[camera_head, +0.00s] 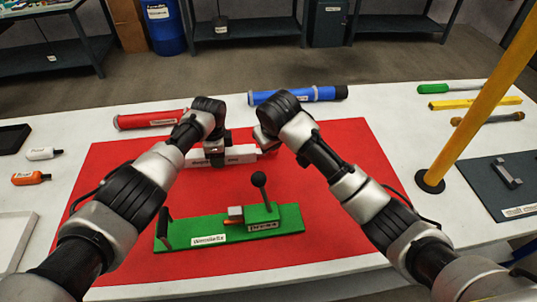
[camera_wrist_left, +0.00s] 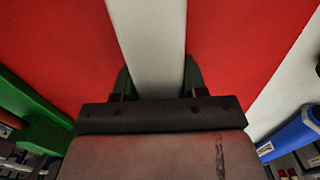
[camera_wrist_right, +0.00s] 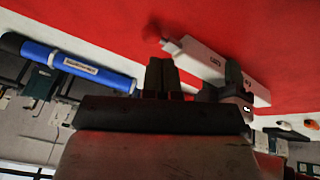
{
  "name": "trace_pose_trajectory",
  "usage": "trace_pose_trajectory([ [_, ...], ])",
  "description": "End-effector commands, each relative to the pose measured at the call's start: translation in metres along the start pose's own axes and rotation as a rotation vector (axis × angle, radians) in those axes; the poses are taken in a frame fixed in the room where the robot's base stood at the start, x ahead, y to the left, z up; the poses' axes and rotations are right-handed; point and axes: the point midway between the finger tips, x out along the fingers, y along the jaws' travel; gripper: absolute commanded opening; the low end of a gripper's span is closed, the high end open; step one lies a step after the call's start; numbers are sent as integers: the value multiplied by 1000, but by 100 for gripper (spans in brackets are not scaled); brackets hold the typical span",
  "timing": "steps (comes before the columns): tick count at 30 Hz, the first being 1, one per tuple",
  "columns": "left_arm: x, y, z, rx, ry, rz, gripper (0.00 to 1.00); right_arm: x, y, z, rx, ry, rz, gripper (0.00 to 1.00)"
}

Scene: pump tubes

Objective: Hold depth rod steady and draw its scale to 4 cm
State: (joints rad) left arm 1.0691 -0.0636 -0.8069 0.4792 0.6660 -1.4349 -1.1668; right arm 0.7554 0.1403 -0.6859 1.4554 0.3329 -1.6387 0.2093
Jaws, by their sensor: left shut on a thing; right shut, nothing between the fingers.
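The depth rod, a white bar with black lettering (camera_head: 240,154), lies across the red mat (camera_head: 340,150), with a red end piece at its right end. My left gripper (camera_head: 214,150) is shut around the white bar; the left wrist view shows the bar (camera_wrist_left: 150,40) between both fingers. The right wrist view shows the bar (camera_wrist_right: 222,68), its red end piece (camera_wrist_right: 172,46) and my left gripper on it. My right gripper (camera_wrist_right: 160,76) is shut and empty near the red end; I cannot tell if it touches. In the head view its fingertips are hidden. The scale reading is not legible.
A green device with a black knob lever (camera_head: 260,180) stands in front on the mat. A red tube (camera_head: 145,119) and a blue tube (camera_head: 320,93) lie behind. A yellow post (camera_head: 480,90) rises at the right. The mat is clear right of my right arm.

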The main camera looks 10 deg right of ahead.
Motion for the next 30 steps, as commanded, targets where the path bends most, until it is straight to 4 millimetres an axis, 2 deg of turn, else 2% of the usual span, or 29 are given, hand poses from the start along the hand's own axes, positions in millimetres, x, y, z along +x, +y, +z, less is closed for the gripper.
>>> trace_pose_trajectory([
  [3, 0, 0, 0, 0, 0, 0, 7, -10, -7, 14, -199, 83, 27, 0],
  [6, 0, 0, 0, 0, 0, 0, 7, -18, -11, 21, -320, 129, 51, 0],
  [10, 0, 0, 0, 0, 0, 0, 7, -24, -13, 26, -408, 163, 72, 0],
  [13, 0, 0, 0, 0, 0, 0, 7, -21, -14, 26, -433, 171, 78, 0],
  [17, 0, 0, 0, 0, 0, 0, 7, -4, -13, 24, -435, 169, 79, 0],
  [24, 0, 0, 0, 0, 0, 0, 7, 39, -11, 15, -433, 168, 78, 0],
  [30, 0, 0, 0, 0, 0, -1, 7, 63, -10, 10, -433, 171, 78, 0],
])
